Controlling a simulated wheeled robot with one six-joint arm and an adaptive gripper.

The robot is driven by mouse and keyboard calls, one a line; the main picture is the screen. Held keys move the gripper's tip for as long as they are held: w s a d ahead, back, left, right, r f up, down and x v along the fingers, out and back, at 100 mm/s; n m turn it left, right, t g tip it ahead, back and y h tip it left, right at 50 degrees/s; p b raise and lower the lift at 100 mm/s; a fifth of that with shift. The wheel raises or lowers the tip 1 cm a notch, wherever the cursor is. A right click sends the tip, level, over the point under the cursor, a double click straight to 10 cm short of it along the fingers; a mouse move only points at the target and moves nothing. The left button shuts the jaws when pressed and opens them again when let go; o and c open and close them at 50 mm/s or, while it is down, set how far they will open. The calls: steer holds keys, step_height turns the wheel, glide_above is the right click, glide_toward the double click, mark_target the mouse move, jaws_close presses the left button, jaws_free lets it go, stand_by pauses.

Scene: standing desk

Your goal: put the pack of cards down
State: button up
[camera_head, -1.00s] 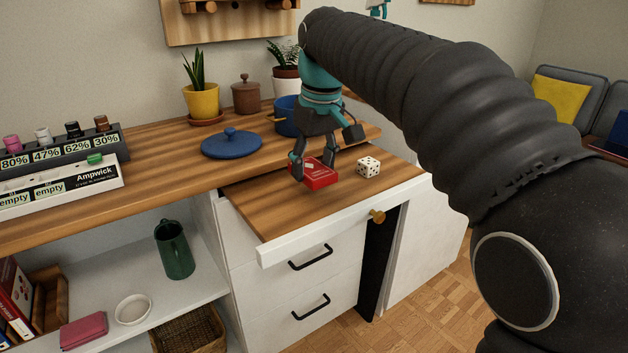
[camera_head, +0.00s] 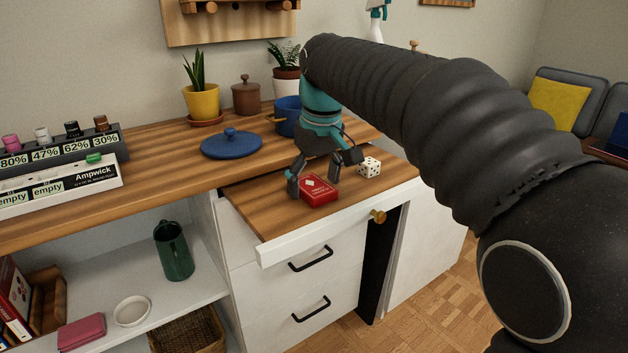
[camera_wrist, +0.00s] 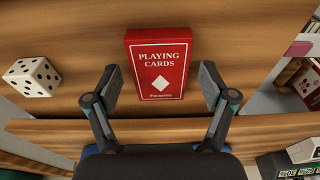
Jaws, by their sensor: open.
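The red pack of cards (camera_head: 319,191) lies flat on the pulled-out wooden board (camera_head: 262,212). In the wrist view the pack (camera_wrist: 158,65) shows its "PLAYING CARDS" face, between and beyond the fingertips. My gripper (camera_head: 313,180) is at the pack, on its far side. In the wrist view my gripper (camera_wrist: 160,88) is open, with a clear gap between each finger and the pack's sides.
A white die (camera_head: 369,167) sits on the board to the right of the pack. A blue lid (camera_head: 231,143) and a blue pot (camera_head: 287,116) are on the desktop behind. The board's left front part is bare.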

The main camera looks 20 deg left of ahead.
mark_target(319, 190)
step_height(319, 190, up, 12)
steer(key=s+d+p, duration=0.1)
steer(key=p, duration=0.1)
steer(key=shift+d+p, duration=0.15)
steer(key=shift+p, duration=0.2)
steer(key=shift+s, duration=0.1)
steer(key=s+d+f+m+t, duration=0.1)
steer(key=s+d+f+m, duration=0.25)
steer(key=d, duration=0.65)
steer(key=s+d+f+m+t, duration=0.1)
steer(key=s+d+f+m, duration=0.3)
steer(key=d, duration=0.6)
steer(key=s+d+f+m+t+h, duration=0.1)
steer(key=s+d+f+m+t, duration=0.1)
steer(key=s+d+f, duration=0.7)
steer(key=s+f, duration=0.3)
steer(key=f, duration=0.1)
steer(key=shift+s+d, duration=0.3)
